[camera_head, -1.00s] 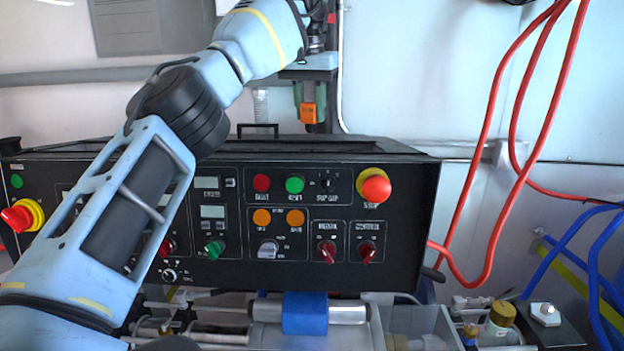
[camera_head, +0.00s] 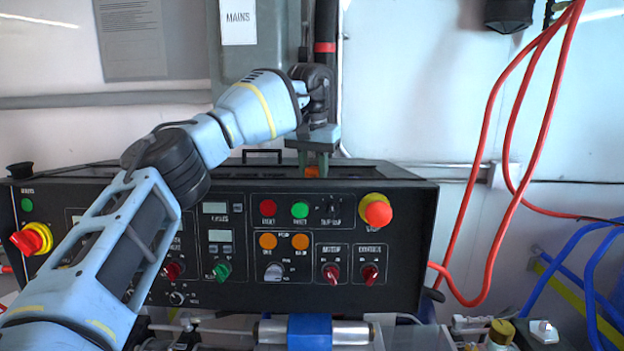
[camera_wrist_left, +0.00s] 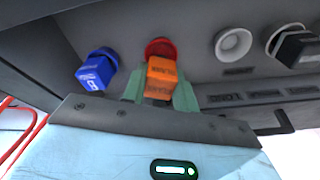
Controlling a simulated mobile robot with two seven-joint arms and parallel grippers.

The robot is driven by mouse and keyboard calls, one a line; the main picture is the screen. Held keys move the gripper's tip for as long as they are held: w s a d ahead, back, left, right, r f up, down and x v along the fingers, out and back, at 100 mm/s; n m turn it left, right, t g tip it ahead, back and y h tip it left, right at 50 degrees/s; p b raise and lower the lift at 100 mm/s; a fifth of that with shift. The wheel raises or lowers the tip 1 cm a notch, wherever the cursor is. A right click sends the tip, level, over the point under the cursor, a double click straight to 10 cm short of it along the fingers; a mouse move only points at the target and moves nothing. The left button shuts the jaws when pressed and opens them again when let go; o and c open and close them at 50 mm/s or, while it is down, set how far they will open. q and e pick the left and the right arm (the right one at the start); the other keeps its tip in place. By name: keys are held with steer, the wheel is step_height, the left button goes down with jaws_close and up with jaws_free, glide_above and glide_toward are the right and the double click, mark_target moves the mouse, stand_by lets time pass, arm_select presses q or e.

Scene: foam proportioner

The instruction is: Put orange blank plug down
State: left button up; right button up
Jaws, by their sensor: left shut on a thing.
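The orange blank plug (camera_wrist_left: 160,78) is between the green fingers of my left gripper (camera_wrist_left: 158,92) in the left wrist view. The fingers are shut on it. Lettering shows on its faces. A round red fitting (camera_wrist_left: 160,47) is right behind its far end; I cannot tell whether they touch. In the head view my left gripper (camera_head: 314,162) points down at the top rear of the black console (camera_head: 400,235). Only a small orange part of the plug (camera_head: 312,171) shows there; its lower part is hidden behind the console edge. My right gripper is not in view.
In the left wrist view a blue plug (camera_wrist_left: 93,72) sits left of the orange one. A white round port (camera_wrist_left: 232,44) and a black plug (camera_wrist_left: 294,47) are to the right. Red hoses (camera_head: 500,150) hang at the right of the head view.

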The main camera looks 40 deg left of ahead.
arm_select(q)
steer(key=shift+f, duration=0.95)
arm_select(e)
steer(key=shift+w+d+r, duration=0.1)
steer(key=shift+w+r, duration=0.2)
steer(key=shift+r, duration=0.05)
arm_select(q)
steer(key=o, duration=1)
steer(key=shift+f, duration=0.1)
steer(key=shift+c, duration=0.2)
